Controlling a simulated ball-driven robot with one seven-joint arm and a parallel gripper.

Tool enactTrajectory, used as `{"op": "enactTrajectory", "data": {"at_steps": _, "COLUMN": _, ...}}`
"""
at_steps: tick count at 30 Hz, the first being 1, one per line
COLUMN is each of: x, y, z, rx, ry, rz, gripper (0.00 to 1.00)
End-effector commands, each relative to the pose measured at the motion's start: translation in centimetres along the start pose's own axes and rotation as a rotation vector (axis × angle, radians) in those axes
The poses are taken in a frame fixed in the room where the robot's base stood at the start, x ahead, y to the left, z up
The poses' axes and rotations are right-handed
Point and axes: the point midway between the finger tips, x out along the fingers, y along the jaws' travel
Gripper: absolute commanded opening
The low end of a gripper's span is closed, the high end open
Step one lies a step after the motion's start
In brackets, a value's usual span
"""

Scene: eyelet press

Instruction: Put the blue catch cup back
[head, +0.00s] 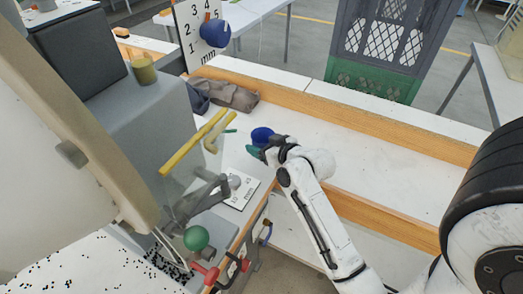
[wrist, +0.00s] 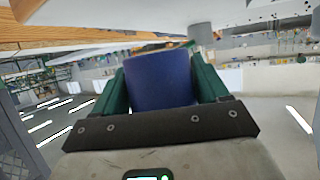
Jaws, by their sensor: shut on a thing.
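The blue catch cup (wrist: 160,80) is between the two green fingers of my gripper (wrist: 161,88) in the wrist view, with a finger against each side. In the head view the blue cup (head: 262,135) shows at the end of my white arm, with a green finger of my gripper (head: 257,148) beside it. The cup is over the white bench top, to the right of the press. Whether it touches the bench cannot be told. Part of the cup is hidden behind my gripper.
The grey press (head: 150,110) stands at left, with a yellow bar (head: 192,142) and a green ball knob (head: 196,238) in front. A white card (head: 240,190) lies near its base. A grey cloth (head: 225,94) lies at the back. The bench (head: 370,165) is clear to the right, with a wooden edge.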

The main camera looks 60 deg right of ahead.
Motion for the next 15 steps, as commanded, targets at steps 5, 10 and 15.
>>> {"op": "enactTrajectory", "data": {"at_steps": 5, "x": 1.3, "y": -0.1, "z": 1.1, "rx": 0.002, "ry": -0.002, "rz": 0.0, "gripper": 0.45}}
{"op": "enactTrajectory", "data": {"at_steps": 10, "x": 2.0, "y": 0.0, "z": 3.0, "rx": 0.001, "ry": -0.002, "rz": 0.0, "gripper": 0.45}}
{"op": "enactTrajectory", "data": {"at_steps": 15, "x": 2.2, "y": 0.0, "z": 3.4, "rx": 0.001, "ry": 0.0, "rz": 0.0, "gripper": 0.45}}
